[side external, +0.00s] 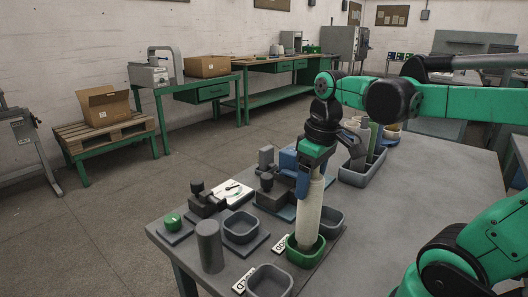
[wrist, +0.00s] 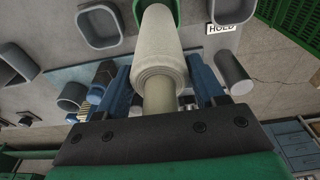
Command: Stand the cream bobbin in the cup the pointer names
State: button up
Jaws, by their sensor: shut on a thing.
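The cream bobbin (side external: 308,217) stands about upright in my gripper (side external: 311,172), whose blue fingers are shut on its upper end. Its lower end is inside the rim of the green cup (side external: 291,255); I cannot tell whether it rests on the cup's floor. In the wrist view the bobbin (wrist: 158,60) runs from between the fingers (wrist: 160,90) to the green cup (wrist: 171,8). Grey cups stand around it: one behind (side external: 334,218), one to the left (side external: 240,228) and one in front (side external: 270,283). A white dial plate with a dark pointer (side external: 233,191) lies farther back; its reading is too small to tell.
A grey cylinder (side external: 209,246) stands left of the cups. A green knob (side external: 173,220) sits near the table's left corner. A label (wrist: 221,28) reads HOLD in the wrist view. Dark fixtures (side external: 204,200) and a grey-blue tray of cylinders (side external: 362,174) stand behind. The right side of the table is mostly clear.

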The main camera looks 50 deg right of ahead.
jog(key=shift+f, duration=0.1)
jog(key=shift+f, duration=0.75)
jog(key=shift+f, duration=0.4)
dwell(0.4)
jog(key=o, duration=1.4)
jog(key=shift+s+r, duration=0.2)
jog(key=shift+r, duration=1.2)
jog(key=shift+s+r, duration=0.15)
jog(key=shift+r, duration=1.25)
